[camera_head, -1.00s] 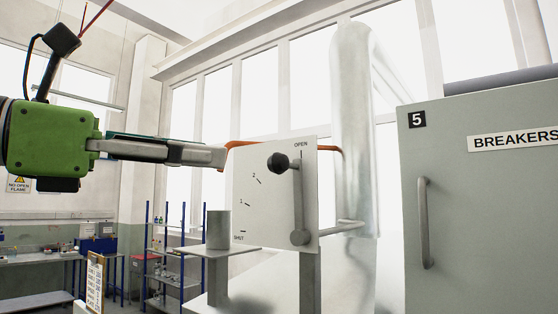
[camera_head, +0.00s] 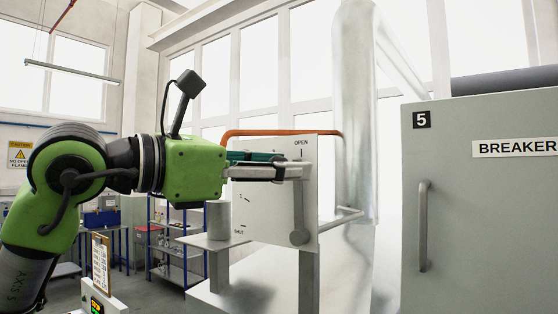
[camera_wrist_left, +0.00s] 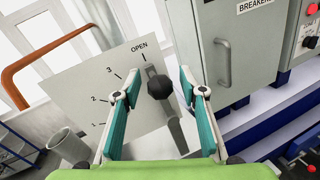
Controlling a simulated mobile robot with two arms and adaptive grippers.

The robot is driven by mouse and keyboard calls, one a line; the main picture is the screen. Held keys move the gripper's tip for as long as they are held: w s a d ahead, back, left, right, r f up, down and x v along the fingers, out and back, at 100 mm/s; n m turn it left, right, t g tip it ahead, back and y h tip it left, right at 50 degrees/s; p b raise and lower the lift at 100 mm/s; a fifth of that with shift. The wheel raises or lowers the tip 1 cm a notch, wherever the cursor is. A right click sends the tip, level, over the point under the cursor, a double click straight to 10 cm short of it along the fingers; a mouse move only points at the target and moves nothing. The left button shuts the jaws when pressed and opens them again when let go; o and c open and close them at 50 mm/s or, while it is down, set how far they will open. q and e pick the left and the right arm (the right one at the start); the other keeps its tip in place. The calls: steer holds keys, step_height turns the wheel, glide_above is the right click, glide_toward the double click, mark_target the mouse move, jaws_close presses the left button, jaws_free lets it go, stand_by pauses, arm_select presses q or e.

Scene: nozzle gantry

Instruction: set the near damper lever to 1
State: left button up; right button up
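The near damper is a white panel (camera_head: 265,215) with a scale marked from OPEN down to SHUT. Its grey lever (camera_head: 301,205) points up at OPEN; the pivot is low on the panel's right. The lever's black ball knob (camera_wrist_left: 159,87) shows in the left wrist view, just below the OPEN mark. In the head view it is hidden behind my left gripper (camera_head: 292,168). In the left wrist view my left gripper (camera_wrist_left: 159,75) is open, one teal-padded finger on each side of the knob, with visible gaps. My right gripper is not in view.
A grey breaker cabinet (camera_head: 480,220) with a vertical handle stands right of the panel. An orange pipe (camera_head: 270,133) runs along the panel's top, and a large silver duct (camera_head: 352,110) rises behind. A grey cylinder (camera_head: 217,220) stands on a plate left of the panel.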

arm_select(q)
jaws_close()
steer(key=w+a+f+n+t+b, duration=0.4)
steer(key=w+a+f+n+b, duration=0.2)
steer(key=n+b, duration=0.9)
steer(key=shift+a+f+t+b, duration=0.4)
steer(key=shift+a+b, duration=0.75)
steer(key=shift+b, duration=1)
